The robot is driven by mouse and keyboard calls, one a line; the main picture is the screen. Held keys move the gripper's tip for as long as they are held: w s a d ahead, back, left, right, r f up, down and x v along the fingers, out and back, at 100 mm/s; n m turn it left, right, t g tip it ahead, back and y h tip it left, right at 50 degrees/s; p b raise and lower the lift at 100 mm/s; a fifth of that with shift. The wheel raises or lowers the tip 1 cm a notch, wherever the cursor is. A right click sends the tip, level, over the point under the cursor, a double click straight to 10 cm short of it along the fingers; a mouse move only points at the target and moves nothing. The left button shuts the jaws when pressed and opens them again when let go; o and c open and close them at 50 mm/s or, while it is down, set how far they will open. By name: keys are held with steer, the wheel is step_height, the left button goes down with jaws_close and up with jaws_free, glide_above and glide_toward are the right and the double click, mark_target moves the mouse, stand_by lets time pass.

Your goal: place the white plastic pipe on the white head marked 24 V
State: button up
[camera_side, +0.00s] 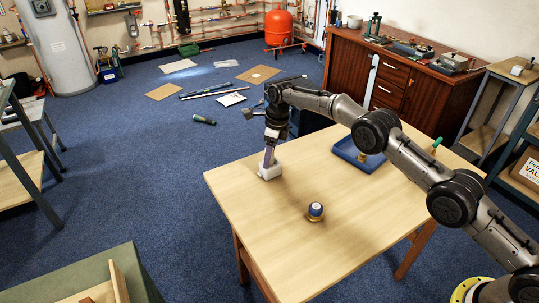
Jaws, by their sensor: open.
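My gripper (270,154) points down at the left end of the wooden table, right above a small white block (269,173). The gripper is open. Its fingertips are at or just above the block's top, and I cannot tell whether they touch it. No marking can be read on the block, so I cannot tell if it is the head marked 24 V. A small round piece with a blue and white top on a brass-coloured base (316,211) stands upright near the table's middle. I cannot make out a white plastic pipe for certain.
A blue tray (343,151) with a brass-coloured piece in it lies at the table's back. A green-handled tool (436,145) is at the back right. The table's front part (320,255) is clear. My arm reaches across from the right, above the table.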

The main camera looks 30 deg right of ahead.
steer(key=s+d+r+n+t, duration=0.1)
steer(key=s+d+r+n, duration=0.2)
steer(key=r, duration=1)
steer(key=s+d+r+n, duration=0.1)
steer(key=s+r+n, duration=0.3)
steer(key=r, duration=0.8)
steer(key=s+d+r+n+t, duration=0.1)
steer(key=s+d+r+n, duration=0.2)
steer(key=s, duration=0.4)
steer(key=s+r+n, duration=0.3)
steer(key=s+r, duration=0.2)
steer(key=s, duration=0.1)
steer(key=s+d+n+t, duration=0.1)
steer(key=s+n, duration=0.3)
steer(key=s, duration=0.5)
steer(key=s+d+n, duration=0.2)
steer(key=s+n, duration=0.1)
steer(key=s, duration=0.6)
steer(key=s+d+f+n+t+h, duration=0.1)
steer(key=s+f+n, duration=0.6)
steer(key=s, duration=0.5)
steer(key=shift+s+f, duration=0.3)
steer(key=shift+f, duration=0.35)
